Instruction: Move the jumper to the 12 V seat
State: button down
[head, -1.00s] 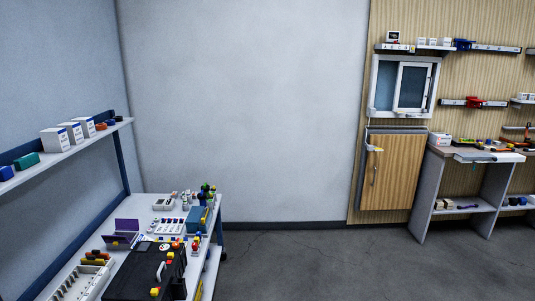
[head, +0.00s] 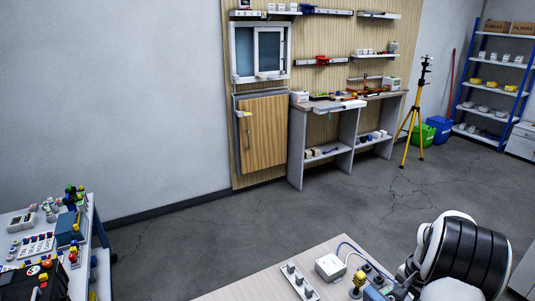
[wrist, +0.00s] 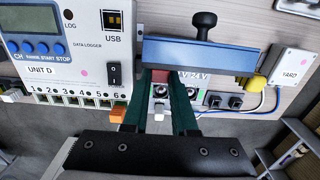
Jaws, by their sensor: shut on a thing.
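In the wrist view, my gripper (wrist: 163,85) points at the panel with its two dark green fingers close together. A small pale piece (wrist: 158,109), apparently the jumper, sits between them, and the gripper is shut on it. Its far end is hard to make out. The seat label (wrist: 193,77) reads "24 V", with a "V" before it whose number is hidden by a finger. A blue bar with a black knob (wrist: 204,48) crosses just above the seats and covers the fingertips' surroundings. In the head view the gripper does not show clearly.
A white data logger (wrist: 70,62) with a numbered row and an orange plug (wrist: 118,112) stands close left of the fingers. A white YARD box (wrist: 292,62), a yellow piece (wrist: 255,83) and wires lie to the right. The bench (head: 250,285) is clear at front left.

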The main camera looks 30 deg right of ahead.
jog(key=shift+r, duration=0.2)
jog(key=shift+w+f, duration=0.35)
jog(key=shift+w, duration=0.5)
jog(key=shift+w+f, duration=0.35)
jog(key=shift+w, duration=0.5)
jog(key=shift+f, duration=1.3)
dwell(2.1)
jog(key=shift+c, duration=2.3)
grip_release()
